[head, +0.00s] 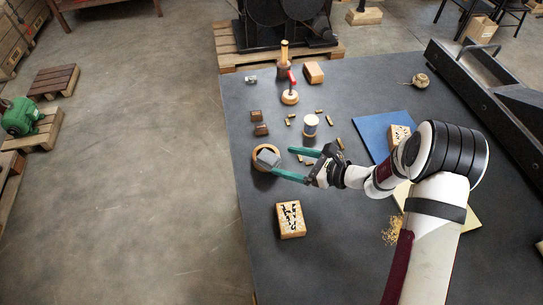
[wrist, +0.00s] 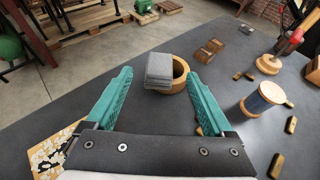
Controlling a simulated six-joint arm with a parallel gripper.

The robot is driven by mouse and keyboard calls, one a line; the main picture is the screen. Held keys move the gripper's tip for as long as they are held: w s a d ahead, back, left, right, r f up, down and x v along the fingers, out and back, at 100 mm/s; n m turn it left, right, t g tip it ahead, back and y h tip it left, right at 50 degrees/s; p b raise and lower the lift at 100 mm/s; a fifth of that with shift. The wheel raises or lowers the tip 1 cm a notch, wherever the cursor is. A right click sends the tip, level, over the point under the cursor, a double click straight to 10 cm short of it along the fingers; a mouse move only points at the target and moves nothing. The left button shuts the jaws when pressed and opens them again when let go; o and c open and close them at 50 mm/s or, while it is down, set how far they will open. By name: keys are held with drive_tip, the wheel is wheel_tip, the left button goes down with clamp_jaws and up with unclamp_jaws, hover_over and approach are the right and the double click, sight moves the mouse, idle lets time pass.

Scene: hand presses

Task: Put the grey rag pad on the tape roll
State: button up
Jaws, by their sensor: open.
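The grey rag pad (head: 268,158) lies over part of the tape roll (head: 256,163), a tan ring on the dark table. In the wrist view the pad (wrist: 158,66) covers the left side of the roll (wrist: 181,75), and the roll's right side shows. The pad looks tilted; how much of it bears on the rim I cannot tell. My gripper (head: 282,161) has its green fingers spread, pointing at the pad and roll. In the wrist view my gripper (wrist: 158,75) has a finger on either side, with visible gaps to the pad.
A patterned block (head: 290,219) lies in front. The table's left edge is close to the roll.

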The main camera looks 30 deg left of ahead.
drive_tip(key=s+d+r+n+g+h, duration=0.3)
drive_tip(key=s+d+r+n, duration=0.4)
drive_tip(key=s+d+r, duration=0.55)
drive_tip(key=s+d+r+n+t+h, duration=0.2)
drive_tip(key=s+d+n+h, duration=0.3)
drive_tip(key=s+d+h, duration=0.3)
drive_tip(key=s+d+r, duration=0.1)
drive_tip(key=s+d, duration=0.2)
drive_tip(key=d, duration=0.3)
drive_tip(key=shift+s+d+t+h, duration=0.25)
drive_tip(key=shift+s+t+h, duration=0.05)
drive_tip(key=shift+s+t, duration=0.1)
drive_tip(key=shift+o, duration=1.1)
